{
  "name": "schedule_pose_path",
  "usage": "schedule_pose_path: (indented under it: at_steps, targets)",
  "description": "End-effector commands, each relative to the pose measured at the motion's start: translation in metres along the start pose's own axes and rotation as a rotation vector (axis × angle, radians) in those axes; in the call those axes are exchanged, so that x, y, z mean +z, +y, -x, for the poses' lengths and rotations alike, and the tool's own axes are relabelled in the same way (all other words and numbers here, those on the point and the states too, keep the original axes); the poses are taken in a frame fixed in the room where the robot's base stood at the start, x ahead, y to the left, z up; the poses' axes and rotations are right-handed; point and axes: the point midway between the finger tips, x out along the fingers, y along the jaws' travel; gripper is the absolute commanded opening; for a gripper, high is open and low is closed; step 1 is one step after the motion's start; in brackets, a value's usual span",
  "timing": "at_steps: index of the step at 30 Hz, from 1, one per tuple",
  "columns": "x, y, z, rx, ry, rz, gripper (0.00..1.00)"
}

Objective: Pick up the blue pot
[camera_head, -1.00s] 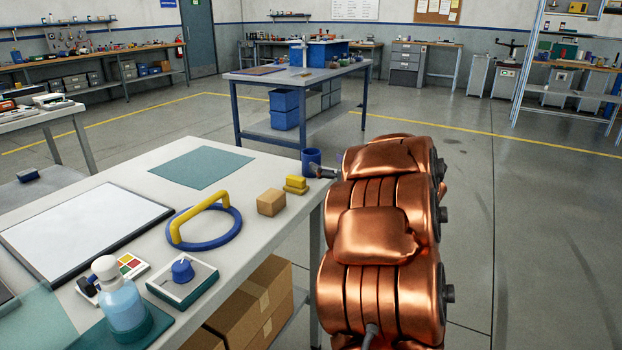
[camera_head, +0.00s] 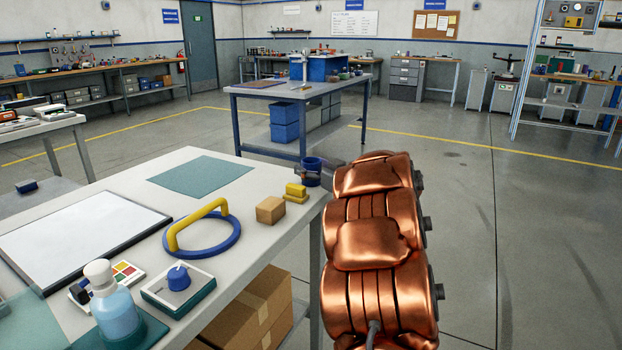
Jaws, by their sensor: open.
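The blue pot (camera_head: 312,163) stands upright at the far right corner of the white table (camera_head: 262,235), beyond a small yellow block. My copper arm reaches along the table's right side towards it. My gripper (camera_head: 314,174) is small and mostly hidden at the far end of the arm. Its dark parts show at the pot's lower left side and to its right, so it appears to be around or close against the pot. The jaws are open. I cannot tell whether a finger touches the pot.
The yellow block (camera_head: 296,193) and a cardboard-coloured cube (camera_head: 270,210) stand close to the pot. Open floor is on the right.

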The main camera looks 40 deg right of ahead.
Motion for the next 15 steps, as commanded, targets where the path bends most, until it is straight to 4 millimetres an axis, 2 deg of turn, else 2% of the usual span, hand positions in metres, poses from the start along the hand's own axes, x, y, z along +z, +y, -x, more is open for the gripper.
schedule_pose_path:
  at_steps: [6, 15]
  targets:
    - [-0.0005, 0.0001, -0.0016, 0.0, 0.001, 0.0, 0.83]
    - [-0.0005, 0.0002, -0.0014, 0.0, 0.001, 0.0, 0.52]
